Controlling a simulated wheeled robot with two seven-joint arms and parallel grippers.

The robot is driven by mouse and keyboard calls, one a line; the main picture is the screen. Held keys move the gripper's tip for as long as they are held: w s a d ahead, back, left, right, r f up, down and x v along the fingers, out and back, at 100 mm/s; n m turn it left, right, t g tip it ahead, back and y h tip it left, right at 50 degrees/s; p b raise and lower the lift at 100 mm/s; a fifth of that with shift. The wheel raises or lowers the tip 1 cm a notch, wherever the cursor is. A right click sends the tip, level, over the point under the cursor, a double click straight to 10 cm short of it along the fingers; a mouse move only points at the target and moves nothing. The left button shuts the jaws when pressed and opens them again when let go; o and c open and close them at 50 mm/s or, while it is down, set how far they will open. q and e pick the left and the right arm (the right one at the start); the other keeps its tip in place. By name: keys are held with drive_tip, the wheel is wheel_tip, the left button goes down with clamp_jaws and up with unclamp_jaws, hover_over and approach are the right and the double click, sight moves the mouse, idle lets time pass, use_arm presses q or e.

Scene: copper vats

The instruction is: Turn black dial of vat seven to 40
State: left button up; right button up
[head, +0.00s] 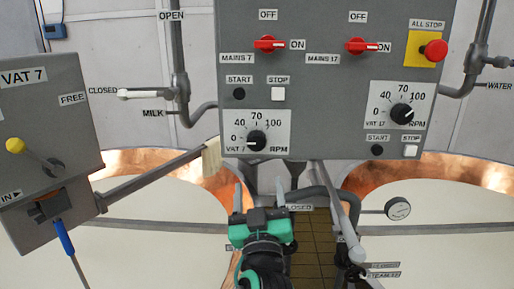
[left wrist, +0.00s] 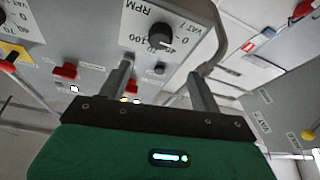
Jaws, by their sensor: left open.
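The black dial of vat 7 (head: 257,141) is a round knob on a white plate (head: 281,124) marked 0, 40, 70 and 100 RPM, low on the grey control panel. Its light mark appears to be on the left side, near 0. My left gripper (head: 259,191) is open and empty, below the dial in the head view, with its fingers pointing up at the panel. In the left wrist view the panel appears upside down. There the dial (left wrist: 160,37) shows beyond the gap between the open fingers (left wrist: 160,72), apart from them. My right gripper is not in view.
Above the dial are a START button (head: 239,94), a STOP button (head: 278,94) and a red MAINS 7 switch (head: 269,44). The similar vat 17 dial (head: 402,114) is at the right. A grey VAT 7 box (head: 45,110) with levers stands at the left. Pipes run below the panel.

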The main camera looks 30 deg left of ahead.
sight(256, 144)
use_arm(q)
drive_tip(key=p+x, duration=0.5)
drive_tip(key=x, duration=0.6)
drive_tip(key=shift+w+a+r+p, duration=0.1)
drive_tip(key=shift+r+p, duration=0.05)
drive_tip(key=shift+p, duration=0.15)
drive_tip(key=shift+w+a+r, duration=0.1)
drive_tip(key=shift+w+a, duration=0.35)
drive_tip(key=shift+w, duration=0.15)
drive_tip(key=c, duration=1)
